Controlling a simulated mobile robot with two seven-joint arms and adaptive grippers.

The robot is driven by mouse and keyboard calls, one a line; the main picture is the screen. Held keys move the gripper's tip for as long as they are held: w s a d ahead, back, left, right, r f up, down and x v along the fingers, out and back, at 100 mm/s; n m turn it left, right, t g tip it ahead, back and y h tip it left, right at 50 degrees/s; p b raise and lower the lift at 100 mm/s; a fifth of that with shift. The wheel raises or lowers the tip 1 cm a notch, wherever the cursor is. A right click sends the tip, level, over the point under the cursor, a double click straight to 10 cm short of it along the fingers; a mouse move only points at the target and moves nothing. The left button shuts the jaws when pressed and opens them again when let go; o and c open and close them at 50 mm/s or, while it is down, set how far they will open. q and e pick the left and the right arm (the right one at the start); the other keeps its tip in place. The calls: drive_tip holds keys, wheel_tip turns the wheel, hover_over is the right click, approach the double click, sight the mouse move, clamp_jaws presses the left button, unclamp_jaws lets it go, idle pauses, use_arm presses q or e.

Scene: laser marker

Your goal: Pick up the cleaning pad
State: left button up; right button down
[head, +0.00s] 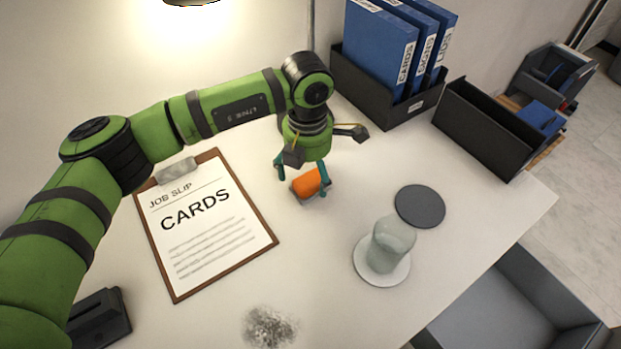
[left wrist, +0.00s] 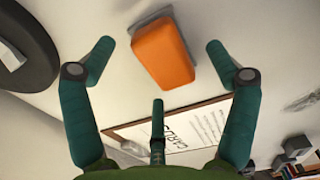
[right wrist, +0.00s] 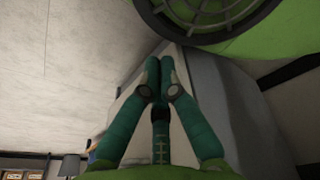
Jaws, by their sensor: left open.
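The cleaning pad (head: 306,183) is an orange block with a grey underside, lying on the white table right of the clipboard. My left gripper (head: 301,174) is above it, pointing down, with its fingers spread around it and partly covering it. In the left wrist view the pad (left wrist: 163,54) shows between the two spread fingertips, with a gap on either side, so nothing is held. My right gripper (right wrist: 160,78) appears only in the right wrist view, with its fingertips together and nothing seen between them.
A clipboard (head: 208,222) with a "CARDS" job slip lies left of the pad. A glass dome (head: 389,243) on a white disc and a dark round disc (head: 420,206) are to the right. Blue binders (head: 378,46) and a black tray (head: 487,127) stand behind. Grey dust (head: 268,327) lies in front.

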use_arm(q)
drive_tip(key=shift+f, duration=0.55)
drive_tip(key=shift+w+f, duration=0.1)
drive_tip(key=shift+f, duration=0.2)
drive_tip(key=shift+c, duration=1.3)
drive_tip(key=c, duration=1)
use_arm(e)
drive_tip(key=shift+w+a+r, duration=0.1)
drive_tip(key=shift+w+a, duration=0.15)
drive_tip(key=shift+a, duration=0.3)
use_arm(q)
drive_tip(key=shift+r, duration=0.15)
